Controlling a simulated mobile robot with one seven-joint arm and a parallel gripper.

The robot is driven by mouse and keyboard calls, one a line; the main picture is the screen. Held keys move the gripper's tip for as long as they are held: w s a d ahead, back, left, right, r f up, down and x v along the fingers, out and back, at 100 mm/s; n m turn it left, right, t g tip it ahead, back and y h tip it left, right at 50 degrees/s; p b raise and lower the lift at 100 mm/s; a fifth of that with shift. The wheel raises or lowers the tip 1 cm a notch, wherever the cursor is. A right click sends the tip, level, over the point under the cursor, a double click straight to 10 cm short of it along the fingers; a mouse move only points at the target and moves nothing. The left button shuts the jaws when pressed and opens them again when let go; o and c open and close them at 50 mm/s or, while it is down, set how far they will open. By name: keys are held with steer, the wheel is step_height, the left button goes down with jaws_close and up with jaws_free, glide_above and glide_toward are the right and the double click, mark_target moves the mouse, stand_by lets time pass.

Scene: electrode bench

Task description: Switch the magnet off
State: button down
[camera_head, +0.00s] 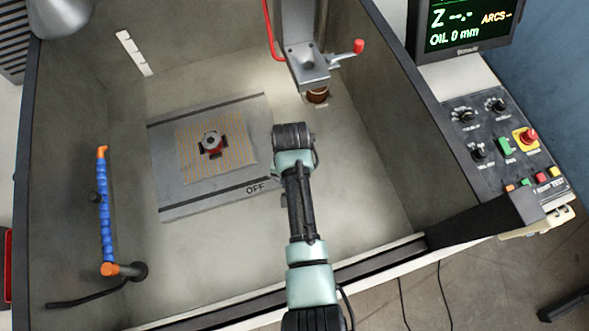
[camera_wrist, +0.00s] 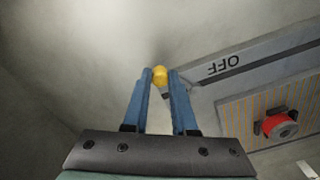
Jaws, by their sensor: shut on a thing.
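The magnet (camera_head: 174,197) is a grey plate with an orange-striped square on top, left of centre in the head view. "OFF" is printed near its front right corner, and the plate also shows at the right of the wrist view (camera_wrist: 240,86). In the head view my own arm hides the fingers and the knob.
A red and dark part with a grey ring (camera_head: 211,142) sits on the striped square. A machine head (camera_head: 307,68) with a red-knobbed handle hangs behind my arm. A blue jointed hose (camera_head: 105,210) stands at the left. Tank walls enclose the area; the front floor is clear.

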steer(key=m, duration=0.1)
steer(key=s+a+m+p, duration=0.1)
steer(key=shift+s+a+r+m, duration=0.1)
steer(key=shift+r+m, duration=0.05)
steer(key=shift+m, duration=0.25)
steer(key=shift+s+a+m+p, duration=0.25)
steer(key=shift+a+m+p, duration=0.25)
steer(key=shift+m, duration=0.55)
steer(key=shift+s+a+m+p, duration=0.2)
steer(key=shift+a+m+p, duration=0.25)
steer(key=shift+m, duration=0.6)
steer(key=shift+a, duration=0.1)
steer(key=c, duration=0.7)
jaws_free()
steer(key=shift+s, duration=0.1)
step_height(320, 180, up, 13)
steer(key=b, duration=0.1)
